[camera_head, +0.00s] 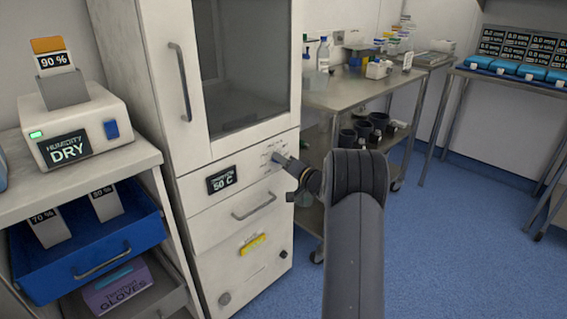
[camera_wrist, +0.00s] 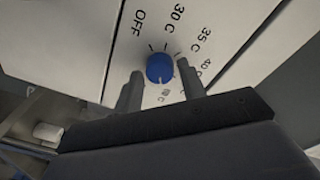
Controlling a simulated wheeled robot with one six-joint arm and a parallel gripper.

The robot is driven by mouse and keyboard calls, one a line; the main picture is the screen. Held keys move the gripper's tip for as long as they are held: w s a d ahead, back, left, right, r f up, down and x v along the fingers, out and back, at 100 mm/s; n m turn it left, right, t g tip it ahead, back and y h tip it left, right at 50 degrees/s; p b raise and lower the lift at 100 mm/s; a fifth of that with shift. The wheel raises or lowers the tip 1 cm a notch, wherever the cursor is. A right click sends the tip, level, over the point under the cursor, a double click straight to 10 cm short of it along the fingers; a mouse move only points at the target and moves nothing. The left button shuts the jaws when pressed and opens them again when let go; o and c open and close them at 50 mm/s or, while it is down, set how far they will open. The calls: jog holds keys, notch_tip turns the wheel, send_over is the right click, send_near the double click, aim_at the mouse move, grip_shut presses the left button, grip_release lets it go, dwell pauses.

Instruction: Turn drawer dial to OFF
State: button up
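The blue dial (camera_wrist: 159,68) is on the white cabinet panel in the wrist view. Printed marks surround it: OFF to its upper left, 30 C above, 35 C and 40 C to its right. A small pale mark shows on the dial's lower part. My gripper (camera_wrist: 160,76) is open, with one finger on each side of the dial and small gaps visible between. In the head view my gripper (camera_head: 281,159) reaches the cabinet front and hides the dial. The cabinet's display (camera_head: 221,180) reads 50 C.
The white cabinet (camera_head: 228,225) has a glass door above and a drawer handle (camera_head: 254,206) below the display. A shelf unit with an open blue drawer (camera_head: 85,266) stands left. A metal cart (camera_head: 345,92) stands right, close behind my arm. Blue floor is clear farther right.

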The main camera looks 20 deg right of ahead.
jog(key=c, duration=0.7)
jog(key=shift+o, duration=0.2)
jog(key=shift+d+m+g+y+b, duration=0.1)
jog(key=shift+m+g+y+b, duration=0.25)
jog(key=shift+m+b, duration=3.35)
jog(key=shift+d+m+g+y+b, duration=0.1)
jog(key=shift+m+y+b, duration=0.7)
jog(key=shift+m, duration=5.65)
jog(key=shift+m+g+y+b, duration=0.25)
jog(key=shift+m+b, duration=2.2)
jog(key=shift+m, duration=2.6)
